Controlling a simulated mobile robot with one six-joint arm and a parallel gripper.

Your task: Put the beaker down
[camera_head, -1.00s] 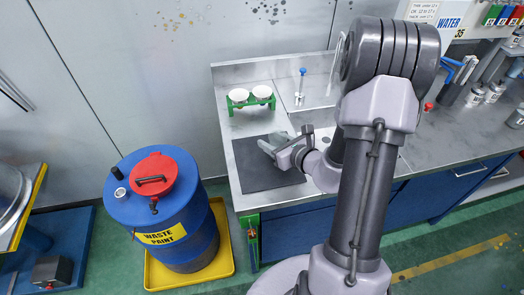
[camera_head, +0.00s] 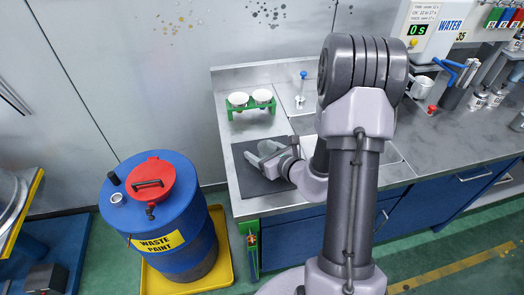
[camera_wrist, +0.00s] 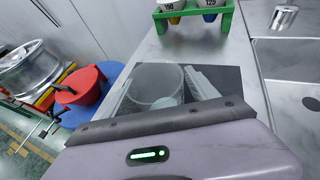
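The clear glass beaker (camera_wrist: 157,84) stands between the two pale fingers of my gripper (camera_wrist: 163,90) in the wrist view, with a finger close against each side. Something pale shows low in it. In the head view my gripper (camera_head: 264,155) is over the dark mat (camera_head: 250,183) on the left end of the steel bench, and the beaker is hard to make out there. The mat also shows behind the beaker in the wrist view (camera_wrist: 226,82). I cannot tell whether the beaker's base touches it.
A green rack (camera_head: 251,106) with two white cups stands behind the mat. A blue-knobbed tool (camera_head: 301,88) stands to the rack's right. The blue waste paint drum (camera_head: 165,220) is left of the bench. Bare steel (camera_head: 235,187) borders the mat.

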